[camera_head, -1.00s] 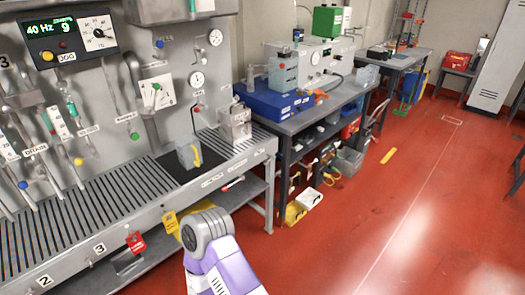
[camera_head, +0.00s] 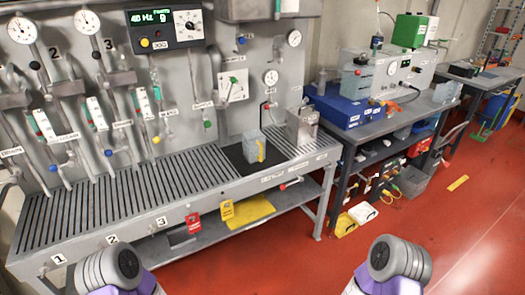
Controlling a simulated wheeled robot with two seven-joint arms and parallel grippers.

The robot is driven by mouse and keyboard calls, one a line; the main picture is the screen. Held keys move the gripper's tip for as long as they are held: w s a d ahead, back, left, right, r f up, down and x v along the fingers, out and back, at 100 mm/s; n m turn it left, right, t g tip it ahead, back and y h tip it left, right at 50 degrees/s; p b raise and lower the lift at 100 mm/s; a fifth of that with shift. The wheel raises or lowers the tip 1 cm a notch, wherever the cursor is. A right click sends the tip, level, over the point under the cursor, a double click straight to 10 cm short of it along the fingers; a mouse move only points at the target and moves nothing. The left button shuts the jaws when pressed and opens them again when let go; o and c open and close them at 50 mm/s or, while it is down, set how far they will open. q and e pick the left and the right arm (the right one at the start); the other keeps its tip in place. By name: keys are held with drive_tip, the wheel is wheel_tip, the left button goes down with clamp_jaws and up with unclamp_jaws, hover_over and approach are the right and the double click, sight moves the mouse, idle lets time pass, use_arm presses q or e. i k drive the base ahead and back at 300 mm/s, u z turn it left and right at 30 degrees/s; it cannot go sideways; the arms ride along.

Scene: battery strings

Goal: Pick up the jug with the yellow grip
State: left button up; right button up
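The jug with the yellow grip (camera_head: 249,147) is a small grey container standing upright on a black mat (camera_head: 240,166) on the slatted bench. Its yellow grip (camera_head: 261,151) is on its right side. Nothing covers the jug. Only grey and purple links of my two arms show at the bottom edge. Both grippers are out of the picture, and the arm links are well apart from the jug, nearer to me.
A metal container (camera_head: 302,126) stands right of the jug on the slatted bench (camera_head: 120,195). A panel with gauges and pipes rises behind. Red and yellow tags hang at the bench's front edge. A second table (camera_head: 392,121) stands to the right. Red floor (camera_head: 440,225) is open in front.

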sight(256, 149)
drive_tip(key=z, duration=0.6)
drive_tip(key=i, duration=1.35)
drive_tip(key=u, duration=0.55)
